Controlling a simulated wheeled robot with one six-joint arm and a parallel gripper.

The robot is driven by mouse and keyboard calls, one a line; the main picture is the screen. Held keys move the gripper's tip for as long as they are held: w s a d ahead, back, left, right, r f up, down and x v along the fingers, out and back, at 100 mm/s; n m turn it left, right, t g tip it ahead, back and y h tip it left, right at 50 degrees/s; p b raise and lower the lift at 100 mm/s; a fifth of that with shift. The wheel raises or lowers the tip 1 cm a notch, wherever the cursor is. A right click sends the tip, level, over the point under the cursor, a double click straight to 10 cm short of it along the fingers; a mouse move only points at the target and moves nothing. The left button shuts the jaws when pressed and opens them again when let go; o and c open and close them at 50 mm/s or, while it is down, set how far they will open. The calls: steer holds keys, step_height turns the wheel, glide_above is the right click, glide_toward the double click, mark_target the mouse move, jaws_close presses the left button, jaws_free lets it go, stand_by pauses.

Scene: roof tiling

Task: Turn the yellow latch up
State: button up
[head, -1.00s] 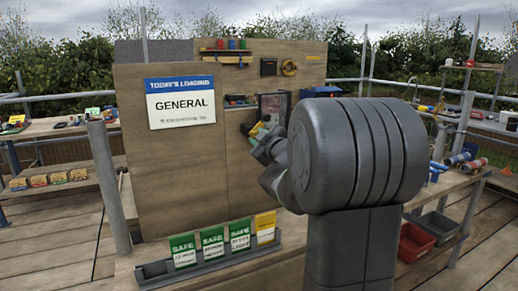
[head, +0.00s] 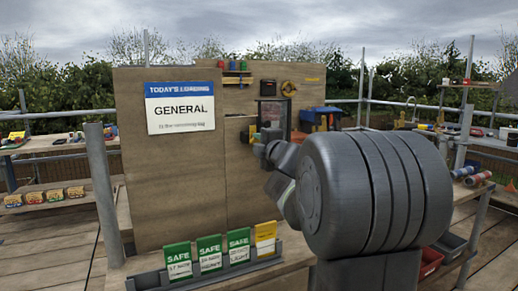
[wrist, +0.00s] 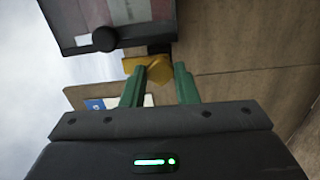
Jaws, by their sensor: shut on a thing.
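The yellow latch (wrist: 150,70) shows in the wrist view, beside the lower edge of a dark framed cabinet (wrist: 105,22) with a round black knob. My gripper (wrist: 166,72) has green fingers on either side of the latch and is shut on it. In the head view the cabinet (head: 270,112) hangs on the plywood board, and my gripper (head: 265,136) is at its lower part. A small yellow patch shows there, but my arm hides most of the latch, so its angle is unclear in that view.
The plywood board (head: 170,190) carries a GENERAL sign (head: 180,107). Green SAFE cards and one yellow card stand in a grey rack (head: 210,272) below. A blue bin (head: 319,115) stands right of the cabinet. My arm covers the right middle.

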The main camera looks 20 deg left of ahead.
steer(key=shift+n, duration=0.4)
steer(key=o, duration=1)
steer(key=p+v, duration=0.1)
steer(key=v, duration=1.2)
steer(key=shift+s+d, duration=0.25)
steer(key=shift+s, duration=0.05)
steer(key=shift+a, duration=0.1)
steer(key=b+x, duration=0.1)
steer(key=x, duration=1.2)
steer(key=shift+w+a, duration=0.2)
steer(key=shift+w, duration=0.1)
